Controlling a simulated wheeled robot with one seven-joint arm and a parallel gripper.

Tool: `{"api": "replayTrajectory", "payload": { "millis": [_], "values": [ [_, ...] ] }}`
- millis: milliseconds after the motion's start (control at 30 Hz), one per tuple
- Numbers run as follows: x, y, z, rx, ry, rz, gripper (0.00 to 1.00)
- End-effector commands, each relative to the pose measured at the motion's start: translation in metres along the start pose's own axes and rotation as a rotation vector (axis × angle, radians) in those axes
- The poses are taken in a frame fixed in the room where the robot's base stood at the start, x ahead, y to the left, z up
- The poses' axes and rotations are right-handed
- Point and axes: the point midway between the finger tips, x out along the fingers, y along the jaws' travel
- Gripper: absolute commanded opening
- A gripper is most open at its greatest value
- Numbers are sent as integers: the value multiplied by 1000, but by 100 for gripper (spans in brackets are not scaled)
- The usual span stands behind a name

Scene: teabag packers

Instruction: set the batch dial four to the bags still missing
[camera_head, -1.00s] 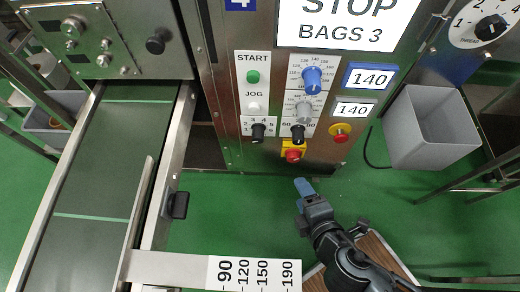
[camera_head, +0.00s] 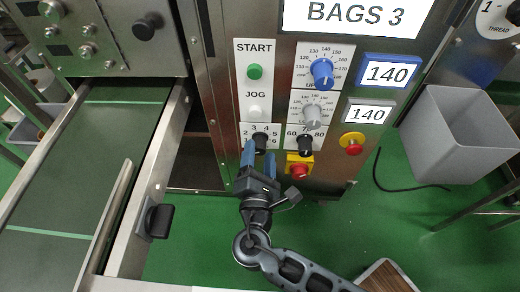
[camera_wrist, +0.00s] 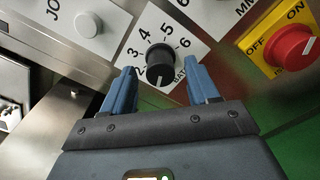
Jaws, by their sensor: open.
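The batch dial (camera_head: 260,140) is a black knob on a white plate low on the steel panel, below the JOG button. In the wrist view the dial (camera_wrist: 160,66) is ringed by the numbers 2 to 6, and a pale mark on it faces toward my gripper. Which number it indicates I cannot tell. My gripper (camera_wrist: 158,82) is open, with one blue finger to each side of the dial; I see no contact. In the head view my gripper (camera_head: 259,158) reaches up to the dial from below. A sign (camera_head: 355,14) above reads BAGS 3.
Right of the dial is another black knob (camera_head: 305,144), with a red switch on a yellow plate (camera_head: 299,168) below it. Blue (camera_head: 322,72) and grey (camera_head: 312,115) knobs sit above. A conveyor (camera_head: 75,160) is at left, a grey bin (camera_head: 455,135) at right.

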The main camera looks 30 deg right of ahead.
Motion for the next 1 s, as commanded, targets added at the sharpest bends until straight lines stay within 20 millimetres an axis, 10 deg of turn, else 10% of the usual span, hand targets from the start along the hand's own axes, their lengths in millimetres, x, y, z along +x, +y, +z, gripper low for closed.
{"api": "replayTrajectory", "payload": {
  "millis": [533,1000],
  "values": [
    [24,0,0,2,1,-1,58],
    [24,0,0,2,1,0,13]
  ]
}}
